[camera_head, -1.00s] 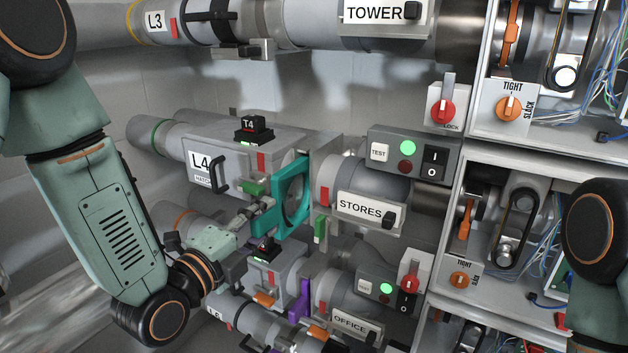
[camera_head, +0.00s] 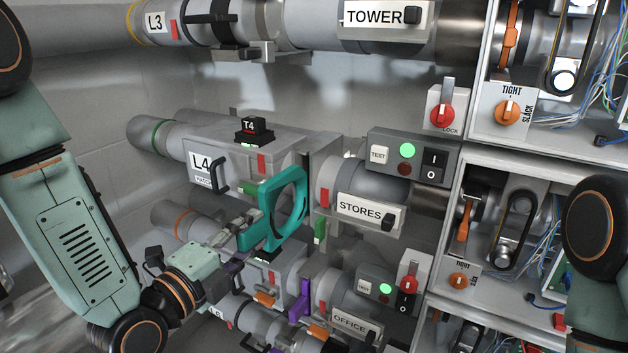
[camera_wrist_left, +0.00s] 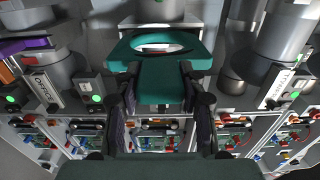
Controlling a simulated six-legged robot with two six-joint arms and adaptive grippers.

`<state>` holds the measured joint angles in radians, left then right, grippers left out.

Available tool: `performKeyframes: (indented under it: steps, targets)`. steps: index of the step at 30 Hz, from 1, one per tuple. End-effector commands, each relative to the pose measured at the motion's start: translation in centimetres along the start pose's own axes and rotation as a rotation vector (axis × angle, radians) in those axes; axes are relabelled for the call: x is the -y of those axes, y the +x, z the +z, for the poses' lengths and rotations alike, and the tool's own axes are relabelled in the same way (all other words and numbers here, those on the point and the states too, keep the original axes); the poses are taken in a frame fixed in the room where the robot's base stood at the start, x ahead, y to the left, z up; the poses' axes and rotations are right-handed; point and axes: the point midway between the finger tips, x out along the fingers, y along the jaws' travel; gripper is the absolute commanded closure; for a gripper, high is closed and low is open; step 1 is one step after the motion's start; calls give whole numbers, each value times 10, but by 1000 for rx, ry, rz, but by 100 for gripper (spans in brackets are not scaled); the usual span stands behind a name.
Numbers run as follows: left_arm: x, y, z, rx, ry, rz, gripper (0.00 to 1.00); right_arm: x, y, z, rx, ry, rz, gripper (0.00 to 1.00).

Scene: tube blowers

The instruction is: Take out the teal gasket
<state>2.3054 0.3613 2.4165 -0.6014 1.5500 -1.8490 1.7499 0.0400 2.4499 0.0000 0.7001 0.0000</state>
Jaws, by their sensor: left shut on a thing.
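The teal gasket (camera_head: 270,215) is a flat ring with a solid tab. It is tilted and in front of the gap between the L4 housing (camera_head: 225,165) and the STORES pipe (camera_head: 328,182), and looks clear of it. My left gripper (camera_head: 246,228) is shut on the tab from the lower left. In the left wrist view the gasket (camera_wrist_left: 160,82) sits between the two fingers (camera_wrist_left: 160,98), its ring hole pointing away from me. My right gripper is out of view; only part of my right arm shows at the right edge.
The T4 block (camera_head: 251,130) sits on top of the L4 housing. A switch box (camera_head: 413,158) with a green light is above the STORES label (camera_head: 362,207). A purple gasket (camera_head: 300,298) and the OFFICE pipe (camera_head: 340,298) are below. Open wiring cabinets (camera_head: 520,150) stand at the right.

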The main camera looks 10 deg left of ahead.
Motion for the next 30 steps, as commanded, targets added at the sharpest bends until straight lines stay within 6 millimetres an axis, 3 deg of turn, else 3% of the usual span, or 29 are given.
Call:
performKeyframes:
  steps: [30]
  targets:
    - [2, -60, 0, 3, -3, 0, 93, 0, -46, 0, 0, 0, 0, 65]
